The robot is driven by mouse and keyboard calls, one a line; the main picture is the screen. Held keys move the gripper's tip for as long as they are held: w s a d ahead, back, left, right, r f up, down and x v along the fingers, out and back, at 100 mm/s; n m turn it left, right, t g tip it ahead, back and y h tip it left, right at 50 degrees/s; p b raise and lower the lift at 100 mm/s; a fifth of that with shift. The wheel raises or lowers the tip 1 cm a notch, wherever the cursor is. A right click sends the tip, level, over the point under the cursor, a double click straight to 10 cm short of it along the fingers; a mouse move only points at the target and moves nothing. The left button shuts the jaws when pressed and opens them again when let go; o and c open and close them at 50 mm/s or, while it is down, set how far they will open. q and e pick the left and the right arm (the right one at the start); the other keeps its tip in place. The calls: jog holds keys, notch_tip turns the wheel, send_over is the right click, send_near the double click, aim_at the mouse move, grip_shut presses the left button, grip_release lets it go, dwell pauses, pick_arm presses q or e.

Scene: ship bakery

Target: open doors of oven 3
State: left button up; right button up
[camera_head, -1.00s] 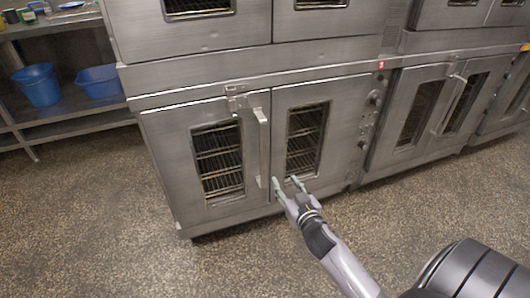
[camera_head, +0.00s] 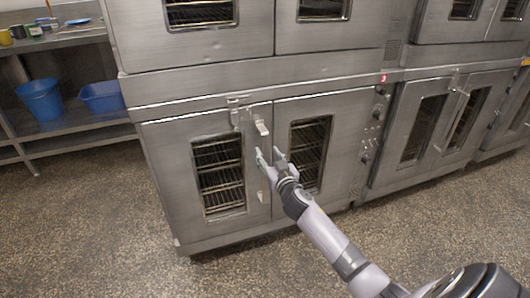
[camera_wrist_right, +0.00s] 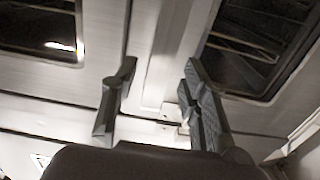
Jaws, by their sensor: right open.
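Oven 3 is the lower steel oven in the middle, with a small red label (camera_head: 383,78) at its upper right. Its left door (camera_head: 165,160) and right door (camera_head: 345,125) are both closed, each with a dark window showing racks. A vertical bar handle (camera_head: 262,128) stands where the doors meet; its middle is hidden behind my right gripper (camera_head: 268,156). The right gripper is open, its fingers near the middle of the handle. In the right wrist view the two fingers (camera_wrist_right: 158,105) are spread, with a pale vertical bar (camera_wrist_right: 165,60) beyond and between them. Contact cannot be told.
Another oven (camera_head: 435,120) with closed doors stands to the right. More oven doors are above. A steel shelf with blue buckets (camera_head: 40,100) is at the left. The speckled floor (camera_head: 90,220) in front is clear.

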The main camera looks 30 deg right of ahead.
aim_at(265, 151)
pick_arm(q)
jog(key=shift+v, duration=1.1)
pick_arm(e)
jog(key=shift+x, duration=1.65)
pick_arm(q)
jog(key=shift+w, duration=0.1)
pick_arm(e)
jog(key=shift+c, duration=0.3)
grip_shut()
